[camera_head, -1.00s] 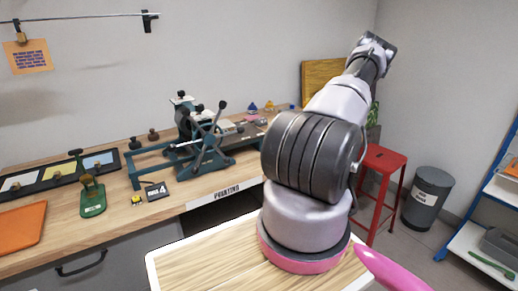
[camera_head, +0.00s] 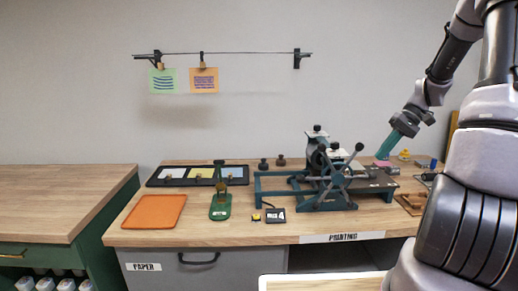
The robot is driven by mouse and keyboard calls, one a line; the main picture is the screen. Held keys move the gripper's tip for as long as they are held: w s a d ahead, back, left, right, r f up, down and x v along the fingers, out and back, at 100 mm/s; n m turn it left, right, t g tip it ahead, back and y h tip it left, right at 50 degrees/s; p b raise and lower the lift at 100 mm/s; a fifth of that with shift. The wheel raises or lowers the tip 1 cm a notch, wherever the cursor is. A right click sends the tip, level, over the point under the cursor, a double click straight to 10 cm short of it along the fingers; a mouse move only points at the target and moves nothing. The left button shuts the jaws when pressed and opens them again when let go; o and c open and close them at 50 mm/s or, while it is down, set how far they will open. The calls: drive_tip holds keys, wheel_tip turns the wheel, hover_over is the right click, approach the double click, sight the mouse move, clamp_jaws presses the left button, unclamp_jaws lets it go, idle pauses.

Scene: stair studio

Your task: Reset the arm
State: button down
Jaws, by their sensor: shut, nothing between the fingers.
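My arm fills the right side of the head view and bends over at the top, partly out of frame. My gripper (camera_head: 384,153) hangs from its wrist, pointing down and to the left, with teal fingers. It is shut and empty. It appears in front of the wall and the back right of the printing bench, close in the picture to the right end of the teal press (camera_head: 330,175). I cannot tell whether it touches anything there.
The wooden bench (camera_head: 280,228) holds an orange tray (camera_head: 154,211), a dark ink tray (camera_head: 165,173), a green stamp device (camera_head: 220,205) and a small black number block (camera_head: 275,215). Two cards hang from a wall rail (camera_head: 225,53). A green-sided counter (camera_head: 60,190) stands left.

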drive_tip(key=s+a+r+m+t+h, duration=0.1)
drive_tip(key=s+a+r+t+h, duration=0.1)
drive_tip(key=s+a+r+t, duration=0.2)
drive_tip(key=s+a+r+m+t+h, duration=0.1)
drive_tip(key=s+a+r+t+h, duration=0.2)
drive_tip(key=s+a+r, duration=0.6)
drive_tip(key=s+r+t, duration=0.1)
drive_tip(key=s+r, duration=0.4)
drive_tip(key=r, duration=0.1)
drive_tip(key=shift+s+a+r+m+t, duration=0.25)
drive_tip(key=shift+s+a+m+t, duration=0.05)
drive_tip(key=shift+s+a+m, duration=0.1)
drive_tip(key=shift+w, duration=0.1)
